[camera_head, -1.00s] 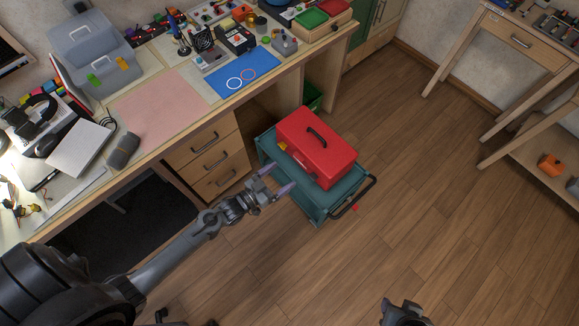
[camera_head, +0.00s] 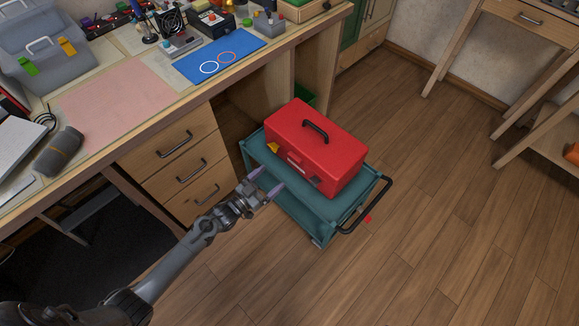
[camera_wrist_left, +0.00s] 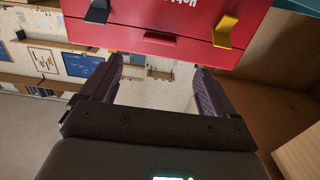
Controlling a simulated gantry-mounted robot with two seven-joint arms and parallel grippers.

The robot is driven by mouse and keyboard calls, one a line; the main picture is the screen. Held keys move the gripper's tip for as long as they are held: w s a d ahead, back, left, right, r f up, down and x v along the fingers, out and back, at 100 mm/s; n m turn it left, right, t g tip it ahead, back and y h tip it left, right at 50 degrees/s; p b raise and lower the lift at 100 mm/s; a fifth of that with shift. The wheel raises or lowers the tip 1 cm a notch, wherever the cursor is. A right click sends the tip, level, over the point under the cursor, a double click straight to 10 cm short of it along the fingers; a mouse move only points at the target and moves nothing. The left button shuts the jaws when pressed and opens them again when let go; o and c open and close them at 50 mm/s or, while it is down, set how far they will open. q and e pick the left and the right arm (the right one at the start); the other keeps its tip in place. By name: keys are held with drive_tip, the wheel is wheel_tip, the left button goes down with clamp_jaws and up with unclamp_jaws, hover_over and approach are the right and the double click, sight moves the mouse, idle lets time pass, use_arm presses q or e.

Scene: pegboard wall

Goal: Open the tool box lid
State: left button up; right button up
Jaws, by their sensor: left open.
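The red tool box (camera_head: 330,158) sits on the teal cart (camera_head: 290,197) with its lid closed and its black handle on top. A yellow latch (camera_head: 272,148) and a dark latch (camera_head: 316,179) show on its front side. My left gripper (camera_head: 265,183) is open and empty, at the cart's near left edge in front of the tool box. In the left wrist view the tool box (camera_wrist_left: 180,22) fills the top, with the yellow latch (camera_wrist_left: 225,30) standing out; the open fingers of my left gripper (camera_wrist_left: 155,75) point towards its front, apart from it. My right gripper is out of view.
The wooden desk with drawers (camera_head: 178,142) stands left of the cart, close to my left arm. The cart's black handle (camera_head: 371,207) sticks out on the right. A green bin (camera_head: 303,97) is behind the cart.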

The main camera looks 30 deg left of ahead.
use_arm(q)
drive_tip(key=b+x, duration=0.4)
drive_tip(key=x, duration=0.6)
drive_tip(key=shift+w+b, duration=0.3)
